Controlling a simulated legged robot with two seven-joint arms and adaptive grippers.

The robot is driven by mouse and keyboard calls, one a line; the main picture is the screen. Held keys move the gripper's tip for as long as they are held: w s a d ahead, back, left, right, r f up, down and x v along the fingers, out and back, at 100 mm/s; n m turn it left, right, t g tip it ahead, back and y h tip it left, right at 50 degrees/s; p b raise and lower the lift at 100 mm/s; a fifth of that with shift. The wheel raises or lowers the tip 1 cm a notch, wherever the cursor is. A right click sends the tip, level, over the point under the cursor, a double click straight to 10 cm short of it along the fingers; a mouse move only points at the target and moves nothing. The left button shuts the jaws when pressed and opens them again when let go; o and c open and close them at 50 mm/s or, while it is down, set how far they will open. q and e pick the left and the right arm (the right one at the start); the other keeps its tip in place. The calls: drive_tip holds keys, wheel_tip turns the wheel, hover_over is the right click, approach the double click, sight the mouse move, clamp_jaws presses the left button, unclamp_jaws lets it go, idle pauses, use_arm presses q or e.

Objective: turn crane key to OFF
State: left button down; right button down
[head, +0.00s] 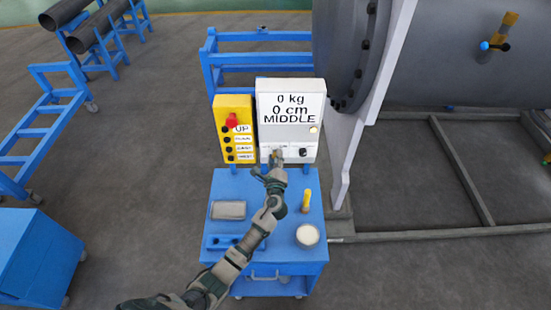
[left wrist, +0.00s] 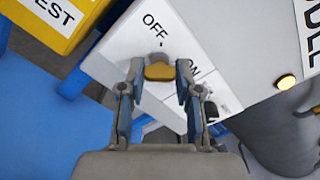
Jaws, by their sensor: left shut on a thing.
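The crane key (left wrist: 159,72) is a brass-coloured key head on the lower white face of the control box (head: 291,89). My left gripper (head: 276,160) reaches the lower left of the box. In the left wrist view, the fingers of my left gripper (left wrist: 160,78) are shut on the key from both sides. The key's exact pointing direction is hard to tell. The box display reads 0 kg, 0 cm, MIDDLE. My right gripper is not in view.
A yellow button panel (head: 233,106) with a red knob stands left of the box. A black knob (head: 303,152) is right of the key. The blue cart (head: 229,185) below carries a grey block, a yellow-handled tool and a round tin. The large flanged shell (head: 440,60) stands right.

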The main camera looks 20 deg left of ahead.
use_arm(q)
drive_tip(key=shift+f+n+b, duration=0.2)
drive_tip(key=shift+n+b, duration=2.4)
drive_tip(key=shift+n, duration=1.7)
drive_tip(key=shift+f+n+b, duration=0.2)
drive_tip(key=shift+n+b, duration=2.35)
drive_tip(key=shift+n, duration=2.05)
drive_tip(key=c, duration=0.8)
unclamp_jaws()
drive_tip(key=shift+r, duration=0.1)
drive_tip(key=v, duration=1.2)
